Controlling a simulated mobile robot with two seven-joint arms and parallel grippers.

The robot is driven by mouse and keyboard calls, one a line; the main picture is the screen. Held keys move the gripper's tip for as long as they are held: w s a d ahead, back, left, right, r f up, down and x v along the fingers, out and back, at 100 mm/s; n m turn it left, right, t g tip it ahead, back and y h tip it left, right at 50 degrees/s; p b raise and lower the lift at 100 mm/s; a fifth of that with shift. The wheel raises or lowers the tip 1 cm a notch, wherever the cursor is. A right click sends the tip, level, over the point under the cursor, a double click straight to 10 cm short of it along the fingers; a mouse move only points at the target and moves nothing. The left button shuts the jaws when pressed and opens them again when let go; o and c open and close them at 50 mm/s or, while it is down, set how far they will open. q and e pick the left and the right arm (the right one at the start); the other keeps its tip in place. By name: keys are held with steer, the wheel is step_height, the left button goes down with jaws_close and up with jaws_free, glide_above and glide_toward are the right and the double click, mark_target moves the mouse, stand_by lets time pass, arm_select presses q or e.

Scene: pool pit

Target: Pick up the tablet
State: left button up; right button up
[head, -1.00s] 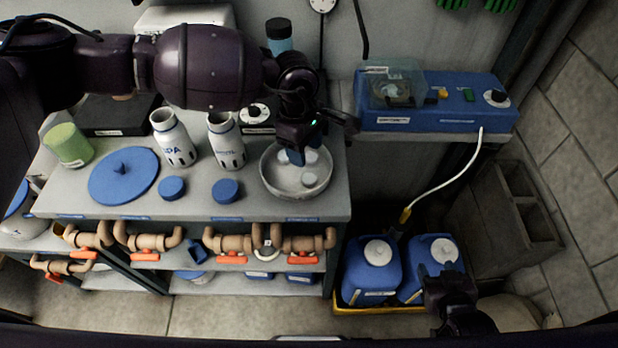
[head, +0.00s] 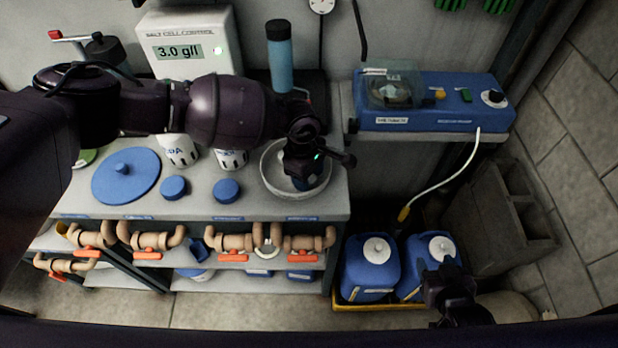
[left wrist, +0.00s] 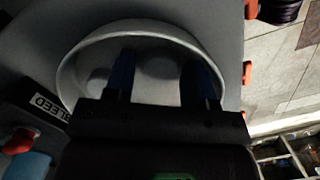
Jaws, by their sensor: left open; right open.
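Pale round tablets lie in a grey-white bowl (head: 270,186) at the right end of the bench. In the left wrist view the bowl's rim (left wrist: 66,72) curves around one tablet (left wrist: 160,69) between my fingers and another tablet (left wrist: 97,77) to the left. My left gripper (head: 303,184) points down into the bowl, open, with its blue fingers (left wrist: 160,76) on either side of the middle tablet; contact cannot be told. My right gripper (head: 450,288) is open and low at the lower right, away from the bowl.
Blue caps (head: 226,190), a large blue lid (head: 125,176) and white bottles (head: 180,150) stand left of the bowl. A tall blue bottle (head: 280,60) and a display box (head: 188,45) stand behind. Blue canisters (head: 368,268) sit in a yellow tray on the floor.

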arm_select(q)
steer(key=c, duration=0.7)
